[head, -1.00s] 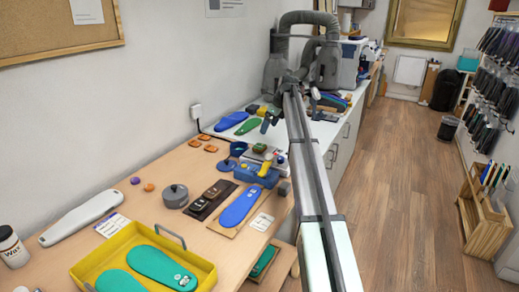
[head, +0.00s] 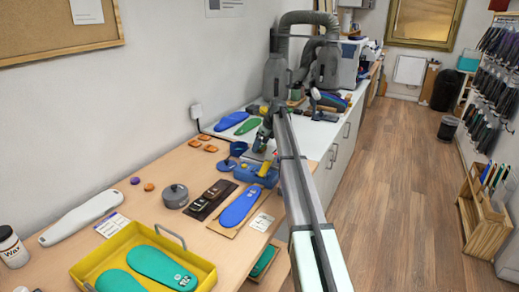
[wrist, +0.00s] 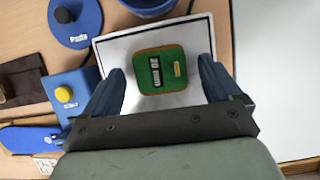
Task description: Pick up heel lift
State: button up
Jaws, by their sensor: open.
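The likely heel lift (wrist: 160,69) is a small green block with an orange-brown rim, lying on a white-grey plate (wrist: 118,48) in the wrist view. It has a dark-and-white marking and a yellow label on top. My gripper (wrist: 162,68) is open, with one dark blue finger on each side of the block and a visible gap on both sides. In the head view my gripper (head: 260,147) is low over the bench, beyond the blue box, and it hides most of the block there.
A blue box with a yellow knob (wrist: 70,92) stands just left of the plate in the wrist view. A round blue pad holder (wrist: 75,22) is behind it. In the head view, blue and green insoles (head: 247,127) lie beyond my gripper, and a yellow tray (head: 205,270) is nearer.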

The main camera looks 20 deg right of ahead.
jog(key=shift+w+a+f, duration=0.1)
jog(key=shift+f, duration=0.25)
jog(key=shift+c, duration=0.3)
jog(key=c, duration=1.1)
